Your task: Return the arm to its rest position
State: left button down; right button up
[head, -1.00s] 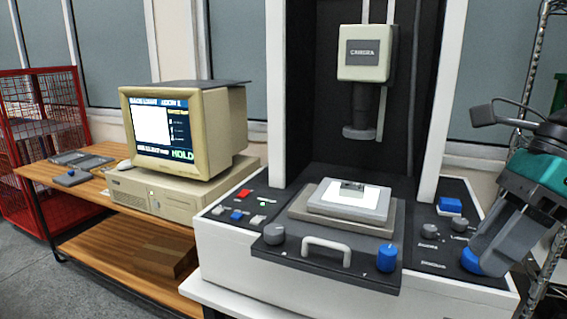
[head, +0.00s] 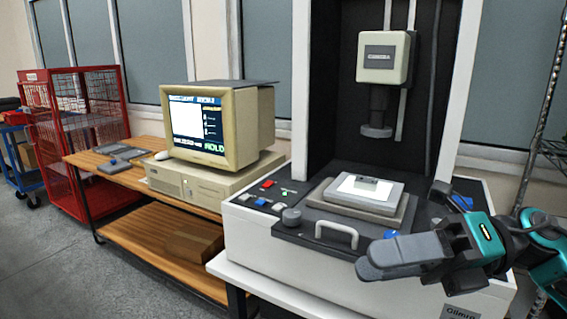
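My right gripper (head: 372,262) reaches in from the right in the head view, with grey fingers and a teal and black arm behind it. Its fingers lie together with no gap showing, and nothing is seen between them. It points left, in front of the right front corner of the white measuring machine (head: 290,250), and looks clear of the machine's surface. My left gripper is not in view.
A grey stage with a bright plate (head: 368,190) holds a small part under the camera head (head: 383,58). A handle (head: 337,232) and knobs are on the front panel. A beige computer (head: 217,125) stands on a wooden bench (head: 150,232) at left. A red cage (head: 75,190) stands beyond.

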jog(key=w+d+f+m+t+h, duration=0.2)
jog(key=w+f+m+t+h, duration=0.15)
jog(key=f+m+t, duration=0.6)
jog(key=w+d+f+m+t+h, duration=0.1)
jog(key=w+f+m+t+h, duration=0.3)
jog(key=m+t, duration=1.05)
jog(key=s+f+m+g+h, duration=0.2)
jog(key=s+f+m+g, duration=0.2)
jog(key=f, duration=0.4)
jog(key=s+d+f+m+g+h+p, duration=0.1)
jog(key=s+f+m+g+h, duration=0.2)
jog(key=f+m, duration=0.4)
jog(key=s+d+f+m+g+h, duration=0.1)
jog(key=s+f+m+g+h, duration=0.2)
jog(key=f, duration=0.8)
jog(key=s+m+g, duration=0.1)
jog(key=s+m, duration=0.1)
jog(key=shift+s+d+m+g, duration=0.15)
jog(key=shift+s+m+g, duration=0.15)
jog(key=shift+m, duration=0.1)
